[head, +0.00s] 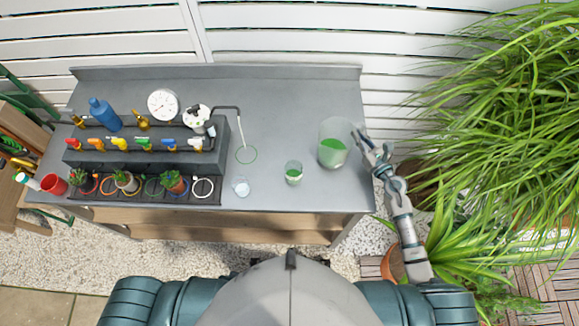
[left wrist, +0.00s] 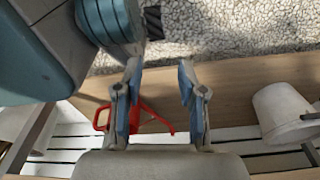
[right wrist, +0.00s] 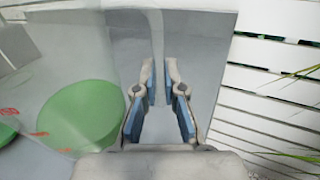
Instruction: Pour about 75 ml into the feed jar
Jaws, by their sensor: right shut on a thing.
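A large clear beaker (head: 333,133) with green liquid stands on or just above the right part of the grey bench; I cannot tell which. My right gripper (head: 359,136) is shut on its right side. In the right wrist view, the beaker (right wrist: 70,130) with red marks fills the left, beside the right gripper's fingers (right wrist: 158,100). A small glass jar (head: 293,172) with some green liquid stands left of the beaker. No stream of liquid shows. My left gripper (left wrist: 158,100) is open and empty, out of the head view.
Bushy plants (head: 490,110) crowd the right.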

